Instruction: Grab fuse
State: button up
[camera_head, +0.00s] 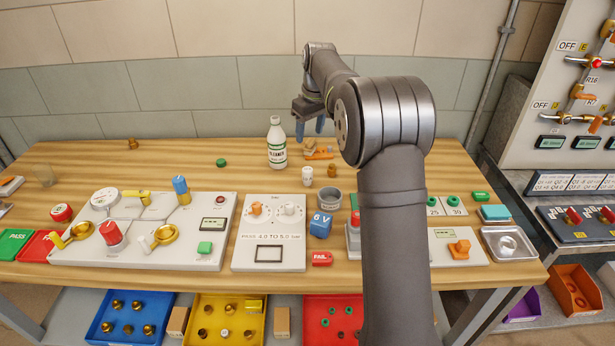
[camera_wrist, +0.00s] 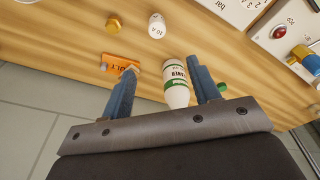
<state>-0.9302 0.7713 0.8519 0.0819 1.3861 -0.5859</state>
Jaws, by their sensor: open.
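The fuse is a small white cylinder (camera_head: 307,176) standing upright on the wooden table. In the wrist view it is the white cylinder marked 10 A (camera_wrist: 156,26) near the top edge. My gripper (camera_head: 311,130) is above the back of the table, with its blue fingers pointing down. In the wrist view my gripper (camera_wrist: 162,66) is open, and the fuse lies beyond the fingertips, apart from them. Nothing is held between the fingers; the cleaner bottle (camera_wrist: 175,80) shows between them in the picture.
The white cleaner bottle (camera_head: 277,145) stands left of the fuse. An orange part (camera_head: 319,153) lies behind the fuse, and a brass piece (camera_head: 332,170) stands just right of it. A grey cup (camera_head: 330,197) and a white test panel (camera_head: 270,245) are in front.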

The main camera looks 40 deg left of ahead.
aim_at(307, 169)
jog(key=f, duration=0.4)
jog(key=a+f, duration=0.1)
jog(key=f, duration=0.6)
jog(key=shift+w+a+f, duration=0.1)
jog(key=shift+a+f, duration=0.15)
jog(key=shift+f, duration=0.15)
jog(key=shift+w+a+f, duration=0.15)
jog(key=shift+f, duration=2.55)
jog(key=c, duration=1.1)
